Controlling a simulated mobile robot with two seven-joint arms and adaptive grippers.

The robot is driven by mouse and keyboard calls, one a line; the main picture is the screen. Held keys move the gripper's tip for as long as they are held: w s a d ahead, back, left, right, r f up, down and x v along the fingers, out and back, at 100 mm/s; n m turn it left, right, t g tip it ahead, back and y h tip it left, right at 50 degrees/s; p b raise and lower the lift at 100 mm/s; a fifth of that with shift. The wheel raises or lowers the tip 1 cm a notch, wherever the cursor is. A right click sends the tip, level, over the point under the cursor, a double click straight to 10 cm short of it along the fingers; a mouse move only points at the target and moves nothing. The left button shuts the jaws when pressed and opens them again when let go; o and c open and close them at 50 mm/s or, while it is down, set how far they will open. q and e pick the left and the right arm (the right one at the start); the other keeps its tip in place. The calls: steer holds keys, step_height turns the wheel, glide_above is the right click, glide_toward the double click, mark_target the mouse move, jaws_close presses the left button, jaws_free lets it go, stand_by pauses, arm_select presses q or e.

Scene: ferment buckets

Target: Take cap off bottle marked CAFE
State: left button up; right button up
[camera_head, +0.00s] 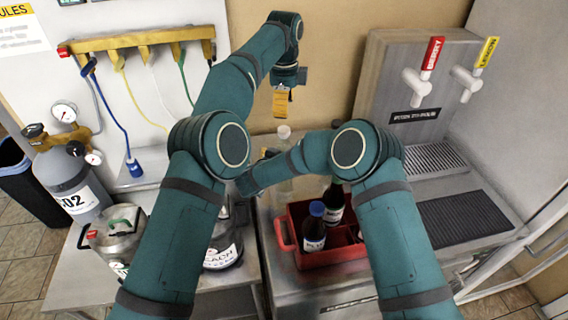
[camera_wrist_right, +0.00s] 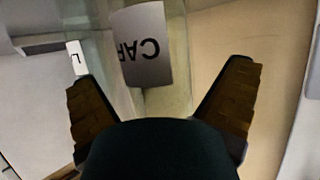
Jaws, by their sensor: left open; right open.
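The bottle marked CAFE shows in the right wrist view as a clear bottle with a white label (camera_wrist_right: 142,48); the letters "CAF" read upside down, and its cap is out of that view. My right gripper (camera_wrist_right: 160,75) is open, with the bottle between its spread fingers. In the head view, a clear bottle with a pale cap (camera_head: 284,131) stands behind my right arm, which hides much of it; I cannot read its label there. My left gripper (camera_head: 282,102) is open and empty, raised in front of the back wall, above and apart from that capped bottle.
A red crate (camera_head: 330,262) holds dark bottles, one with a blue cap (camera_head: 317,208). A tap tower with BERRY (camera_head: 433,53) and LEMON (camera_head: 487,51) handles stands right. A gas cylinder (camera_head: 72,180), a metal keg (camera_head: 115,235) and hoses are left.

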mark_target(284, 129)
jaws_close()
arm_select(q)
steer(key=m, duration=0.6)
steer(key=shift+m, duration=0.4)
steer(key=m, duration=0.6)
steer(key=shift+m, duration=0.3)
steer(key=shift+f, duration=4)
jaws_close()
